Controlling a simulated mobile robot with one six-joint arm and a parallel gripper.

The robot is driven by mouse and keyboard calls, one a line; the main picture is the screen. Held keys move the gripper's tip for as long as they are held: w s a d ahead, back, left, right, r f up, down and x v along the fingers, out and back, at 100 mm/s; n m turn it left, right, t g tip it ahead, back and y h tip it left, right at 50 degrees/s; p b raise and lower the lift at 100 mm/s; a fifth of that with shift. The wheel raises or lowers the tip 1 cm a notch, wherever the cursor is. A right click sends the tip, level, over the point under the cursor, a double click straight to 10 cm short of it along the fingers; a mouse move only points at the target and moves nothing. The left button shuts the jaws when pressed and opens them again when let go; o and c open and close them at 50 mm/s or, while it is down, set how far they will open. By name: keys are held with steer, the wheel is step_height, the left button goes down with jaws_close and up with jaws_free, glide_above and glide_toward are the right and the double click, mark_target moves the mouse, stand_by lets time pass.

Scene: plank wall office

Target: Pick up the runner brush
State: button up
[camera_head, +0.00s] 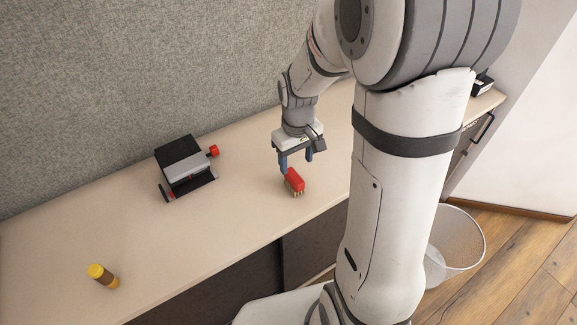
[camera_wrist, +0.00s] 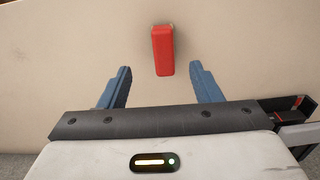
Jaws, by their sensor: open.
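The runner brush (camera_head: 294,182) has a red back and pale bristles, and it rests on the wooden counter (camera_head: 240,225) close to the counter's front edge. In the wrist view its red back (camera_wrist: 163,50) lies just beyond the fingertips, between their lines. My gripper (camera_head: 297,167) is above the counter beside the brush, with its blue fingers pointing down. The fingers stand apart in the wrist view (camera_wrist: 162,72), with nothing between them. From the head view the brush overlaps the near finger's tip, and I cannot tell if they touch.
A black and grey device (camera_head: 187,167) with a red knob stands to the left on the counter. A grey panel wall (camera_head: 120,80) rises behind.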

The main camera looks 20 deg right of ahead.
mark_target(293, 173)
steer(key=f, duration=0.8)
steer(key=shift+w+a+f+b, duration=0.15)
steer(key=shift+w+a+b, duration=0.15)
steer(key=shift+a, duration=0.05)
steer(key=shift+c, duration=0.4)
steer(key=c, duration=1.1)
step_height(293, 173, up, 10)
steer(key=shift+r+p, duration=0.1)
steer(key=shift+p, duration=0.4)
steer(key=o, duration=0.6)
steer(key=shift+c, duration=0.2)
steer(key=c, duration=0.4)
steer(key=shift+o, duration=0.2)
